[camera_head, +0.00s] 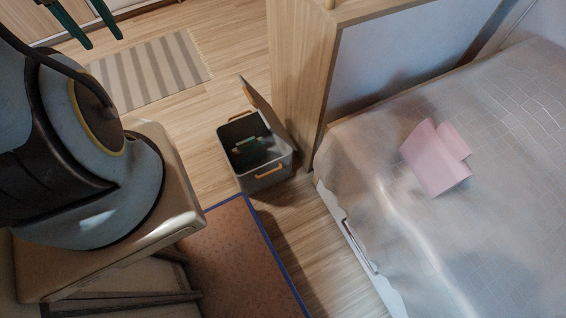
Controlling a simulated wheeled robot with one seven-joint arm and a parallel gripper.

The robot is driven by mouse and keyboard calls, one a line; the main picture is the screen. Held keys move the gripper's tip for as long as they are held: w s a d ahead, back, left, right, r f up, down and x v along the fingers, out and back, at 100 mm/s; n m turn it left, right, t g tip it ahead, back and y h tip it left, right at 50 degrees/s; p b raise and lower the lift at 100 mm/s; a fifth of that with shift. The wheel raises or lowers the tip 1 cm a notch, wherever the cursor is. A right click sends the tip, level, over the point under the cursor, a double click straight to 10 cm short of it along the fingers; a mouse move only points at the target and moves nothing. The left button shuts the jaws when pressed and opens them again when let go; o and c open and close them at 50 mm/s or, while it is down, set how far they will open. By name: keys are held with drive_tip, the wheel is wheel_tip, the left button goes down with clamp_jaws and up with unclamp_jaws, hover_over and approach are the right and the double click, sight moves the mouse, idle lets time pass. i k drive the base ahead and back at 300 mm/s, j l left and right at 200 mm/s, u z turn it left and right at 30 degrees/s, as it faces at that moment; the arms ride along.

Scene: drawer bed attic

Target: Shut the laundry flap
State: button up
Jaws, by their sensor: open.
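A dark grey laundry box (265,178) with orange handles stands on the wood floor near the middle of the head view. Its flap (268,115) stands up, open, along the box's right side, close to the wooden panel. The box's mouth is uncovered, and a dark green item shows inside, too dim to identify. My gripper (88,22) shows at the top left edge as two dark green fingers, spread apart with nothing seen between them. It is well away from the box, to its upper left. Part of the gripper is cut off by the frame.
A wooden cabinet end (292,70) stands right behind the flap. A bed (480,240) with a pale cover and a folded pink cloth (434,160) fills the right. A striped rug (150,68) and a blue-edged brown mat (235,260) lie on the floor. Bare floor lies left of the box.

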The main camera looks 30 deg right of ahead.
sight(270, 119)
drive_tip(key=k+j+z, duration=0.15)
drive_tip(key=z, duration=0.65)
drive_tip(key=k+j, duration=0.15)
drive_tip(key=k, duration=0.25)
drive_tip(key=k+j, duration=0.2)
drive_tip(key=k, duration=0.25)
